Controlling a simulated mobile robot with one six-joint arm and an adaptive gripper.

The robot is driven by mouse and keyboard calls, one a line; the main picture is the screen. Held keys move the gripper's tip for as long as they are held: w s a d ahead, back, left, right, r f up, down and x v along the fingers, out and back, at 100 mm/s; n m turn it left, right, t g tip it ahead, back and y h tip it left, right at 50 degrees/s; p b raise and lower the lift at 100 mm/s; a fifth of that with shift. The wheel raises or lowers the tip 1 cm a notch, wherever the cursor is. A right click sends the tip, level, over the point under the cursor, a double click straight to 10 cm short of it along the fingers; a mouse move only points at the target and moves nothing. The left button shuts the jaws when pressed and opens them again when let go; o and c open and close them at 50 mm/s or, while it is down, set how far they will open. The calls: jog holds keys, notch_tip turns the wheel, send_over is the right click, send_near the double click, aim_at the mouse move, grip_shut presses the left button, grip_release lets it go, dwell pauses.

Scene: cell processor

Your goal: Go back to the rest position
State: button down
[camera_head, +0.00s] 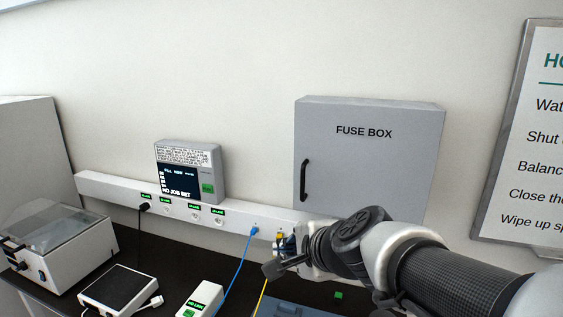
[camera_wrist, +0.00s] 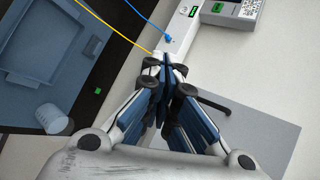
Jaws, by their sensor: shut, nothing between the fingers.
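My gripper (camera_head: 272,268) is at the lower middle of the head view, with my arm reaching in from the lower right. It is in front of the right part of the white wall rail (camera_head: 120,190), below the fuse box (camera_head: 370,160). In the wrist view my gripper (camera_wrist: 165,68) is shut and empty, its fingers close together at the rail's end. A yellow cable (camera_wrist: 112,27) runs to the rail by the fingertips. A blue cable (camera_head: 236,272) is plugged in just left of it. My fingers partly hide the yellow cable's end.
A display unit (camera_head: 190,170) reads "NO JOB SET". A black plug (camera_head: 144,207) sits in the rail's left. A clear-lidded machine (camera_head: 60,245), a black-topped device (camera_head: 118,288) and a small white box (camera_head: 200,298) stand on the dark bench. A blue-grey tray (camera_wrist: 75,75) lies near my gripper.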

jog(key=s+d+f+n+g+h+b, duration=0.2)
jog(key=s+d+f+n+b, duration=0.2)
jog(key=s+f, duration=0.6)
jog(key=s+d+f+n+g+h+b, duration=0.2)
jog(key=s+d+f+n+b, duration=0.3)
jog(key=s+d+f+n, duration=0.3)
jog(key=s+f+n+g, duration=0.1)
jog(key=s+n, duration=0.2)
jog(key=s, duration=0.3)
jog(key=shift+s+d+f+h, duration=0.25)
jog(key=shift+s+f+h, duration=0.05)
jog(key=shift+f+h, duration=0.1)
